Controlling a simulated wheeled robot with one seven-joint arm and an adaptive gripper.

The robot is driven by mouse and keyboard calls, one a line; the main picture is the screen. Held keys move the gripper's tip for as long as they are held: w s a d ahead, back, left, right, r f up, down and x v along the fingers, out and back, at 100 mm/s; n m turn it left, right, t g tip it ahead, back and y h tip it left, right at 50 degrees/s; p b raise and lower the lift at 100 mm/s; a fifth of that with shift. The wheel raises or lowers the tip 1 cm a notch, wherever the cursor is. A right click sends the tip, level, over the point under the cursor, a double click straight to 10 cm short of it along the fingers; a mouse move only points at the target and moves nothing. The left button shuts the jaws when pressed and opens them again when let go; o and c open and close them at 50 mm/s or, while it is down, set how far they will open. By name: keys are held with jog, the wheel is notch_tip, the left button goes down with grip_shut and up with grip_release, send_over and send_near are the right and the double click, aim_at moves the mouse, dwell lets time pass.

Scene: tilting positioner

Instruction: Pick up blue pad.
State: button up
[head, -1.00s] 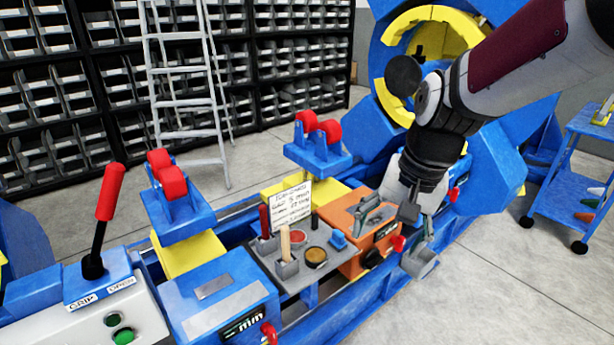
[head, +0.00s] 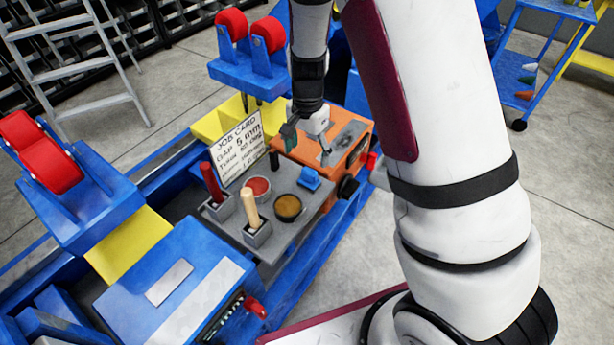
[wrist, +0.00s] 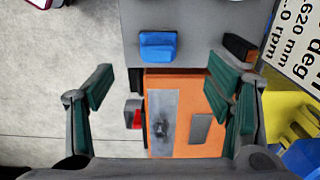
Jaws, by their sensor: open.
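The blue pad (head: 309,178) is a small blue block on the grey tray (head: 317,209), near the tray's edge beside the orange box. It also shows in the wrist view (wrist: 158,46), at top centre, ahead of the fingers. My gripper (head: 307,142) is above the orange box (head: 347,140), behind the pad in the head view. In the wrist view my gripper (wrist: 160,95) has its two green-padded fingers wide apart, with nothing between them. The pad is apart from both fingers.
The tray also holds a red-handled tool (head: 212,184), a wooden-handled tool (head: 250,210), a red round tin (head: 258,187) and a dark-rimmed tin (head: 288,207). A job card (head: 238,149) stands upright behind them. Blue stands with red rollers (head: 268,35) rise nearby.

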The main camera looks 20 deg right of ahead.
aim_at(309, 171)
notch_tip(309, 171, down, 5)
jog(key=shift+f+b, duration=0.1)
jog(key=shift+b, duration=0.3)
jog(key=f, duration=0.1)
jog(key=f+b, duration=0.1)
jog(key=f, duration=0.3)
jog(key=shift+d, duration=0.3)
jog(key=c, duration=1.4)
